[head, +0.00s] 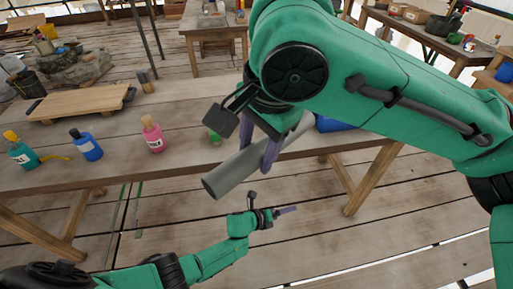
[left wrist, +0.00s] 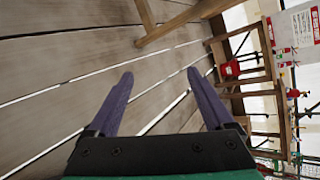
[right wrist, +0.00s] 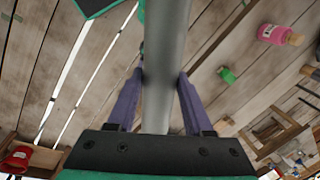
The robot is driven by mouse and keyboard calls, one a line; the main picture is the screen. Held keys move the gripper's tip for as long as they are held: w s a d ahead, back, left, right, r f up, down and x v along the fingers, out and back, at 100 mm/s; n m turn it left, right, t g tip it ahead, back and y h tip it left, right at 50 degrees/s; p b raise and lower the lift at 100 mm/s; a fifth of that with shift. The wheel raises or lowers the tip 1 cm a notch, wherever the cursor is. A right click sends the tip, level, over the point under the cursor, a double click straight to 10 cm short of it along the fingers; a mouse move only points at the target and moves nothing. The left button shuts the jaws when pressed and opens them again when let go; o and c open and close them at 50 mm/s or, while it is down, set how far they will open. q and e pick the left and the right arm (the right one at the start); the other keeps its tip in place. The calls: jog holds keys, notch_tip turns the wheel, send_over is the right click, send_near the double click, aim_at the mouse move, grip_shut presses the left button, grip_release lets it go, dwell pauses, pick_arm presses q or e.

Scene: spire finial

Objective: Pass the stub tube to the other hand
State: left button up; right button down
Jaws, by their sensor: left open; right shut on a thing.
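The stub tube (head: 232,174) is a plain grey cylinder held in the air, tilted, in front of the workbench's near edge. My right gripper (head: 267,160) is shut around it; its purple fingers press on both sides. The right wrist view shows the tube (right wrist: 165,60) running lengthwise between the fingers. Part of the tube is hidden behind the right gripper's fingers in the head view. My left gripper (head: 286,211) is below and to the right of the tube's near end, apart from it. It is open and empty, as the left wrist view (left wrist: 160,75) shows.
The workbench (head: 110,170) carries a teal bottle (head: 22,152), a blue bottle (head: 87,148), a pink bottle (head: 153,137), a small green object (head: 215,138) and a wooden board (head: 82,102). Bare plank floor lies around my left gripper. Other tables stand behind.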

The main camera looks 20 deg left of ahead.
pick_arm(q)
jog(key=s+a+f+n+g+y, duration=0.3)
jog(key=s+a+f+n+y, duration=0.3)
jog(key=s+a+f+n, duration=1.05)
jog(key=s+a+f+n+g+y, duration=0.1)
jog(key=s+a+f+n+g, duration=0.1)
jog(key=s+n, duration=0.4)
jog(key=s+a+f+n+g+y, duration=0.1)
jog(key=s+a+n, duration=0.4)
jog(key=s, duration=1.2)
notch_tip(320, 180, down, 2)
jog(key=shift+f+n+g, duration=0.1)
jog(key=shift+n+g, duration=0.7)
jog(key=shift+n, duration=0.35)
